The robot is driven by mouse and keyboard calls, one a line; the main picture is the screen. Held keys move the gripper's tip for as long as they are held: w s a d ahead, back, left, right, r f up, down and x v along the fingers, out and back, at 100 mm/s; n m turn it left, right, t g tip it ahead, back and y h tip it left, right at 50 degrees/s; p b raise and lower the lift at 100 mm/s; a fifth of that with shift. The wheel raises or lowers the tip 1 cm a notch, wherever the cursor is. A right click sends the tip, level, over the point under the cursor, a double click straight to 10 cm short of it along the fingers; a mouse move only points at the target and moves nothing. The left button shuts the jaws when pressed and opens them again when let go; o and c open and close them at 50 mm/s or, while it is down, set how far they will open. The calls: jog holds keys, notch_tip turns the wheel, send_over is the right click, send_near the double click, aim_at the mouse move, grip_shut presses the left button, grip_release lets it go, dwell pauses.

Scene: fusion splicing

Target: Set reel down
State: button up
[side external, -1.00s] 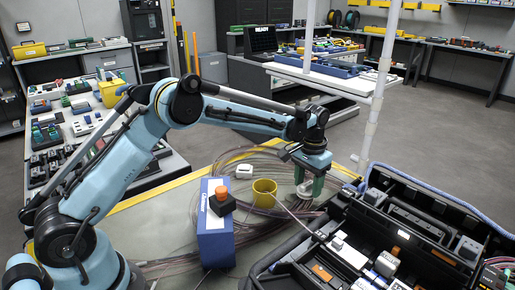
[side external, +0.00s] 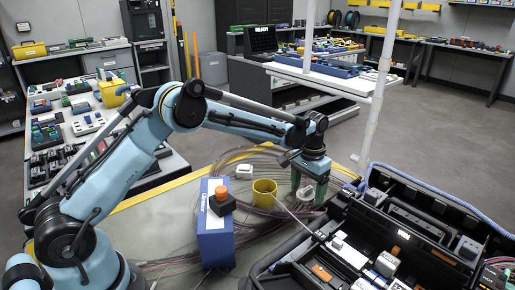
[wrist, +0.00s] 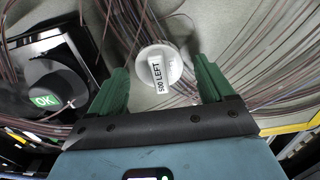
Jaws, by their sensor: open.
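The reel (wrist: 160,68) is a small white round piece labelled "500 LEFT" in the wrist view. It sits on the table among thin brown cables, between the green fingers of my gripper (wrist: 163,76). The fingers stand apart, with a visible gap on each side of the reel. In the side view my gripper (side external: 309,185) points down at the table beside the yellow cup, and the reel (side external: 306,192) shows partly between its fingers.
A yellow cup (side external: 264,193) and a blue box (side external: 215,240) with an orange-topped black knob stand left of my gripper. A small white block (side external: 244,171) lies behind the cup. An open black case (side external: 385,235) is close on the right. Cables spread over the table.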

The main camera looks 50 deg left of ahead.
aim_at(308, 188)
notch_tip(308, 188, up, 12)
jog(key=shift+r, duration=0.15)
dwell(0.4)
jog(key=shift+f, duration=5.25)
jog(key=shift+f, duration=0.1)
